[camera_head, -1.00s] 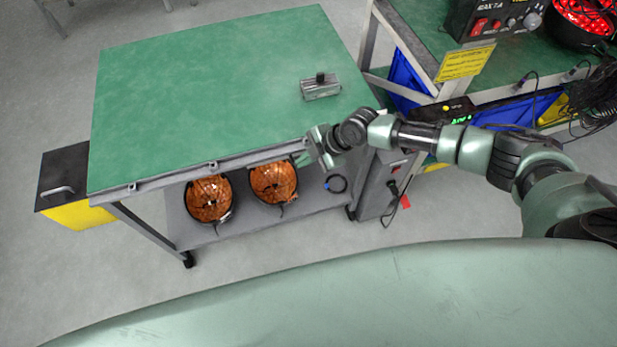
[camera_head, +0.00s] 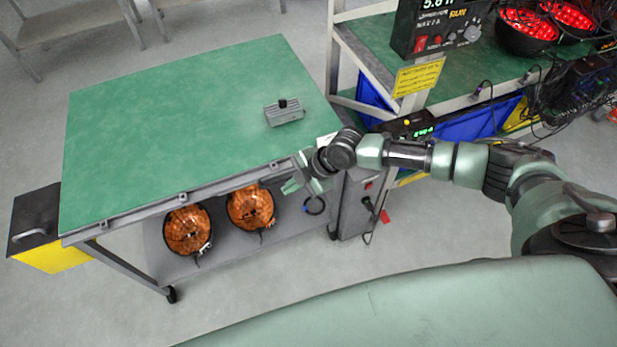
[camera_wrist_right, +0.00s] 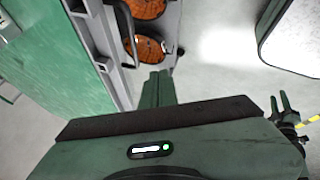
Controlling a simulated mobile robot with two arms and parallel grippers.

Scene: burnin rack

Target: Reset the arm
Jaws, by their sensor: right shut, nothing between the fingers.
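My right arm reaches in from the right in the head view. Its gripper (camera_head: 293,183) is beside the front right edge of the green-topped cart (camera_head: 160,120), over the side of the lower shelf. In the right wrist view the fingers (camera_wrist_right: 158,88) are together with nothing between them. The cart's green top (camera_wrist_right: 50,70) and its edge also show there, to the left of the fingers.
A small grey box with a black knob (camera_head: 284,112) sits on the cart top. Two orange-lit round units (camera_head: 187,230) are on the lower shelf. A rack with a power supply (camera_head: 430,30) and red-lit units (camera_head: 527,28) stands at right. Open floor lies in front.

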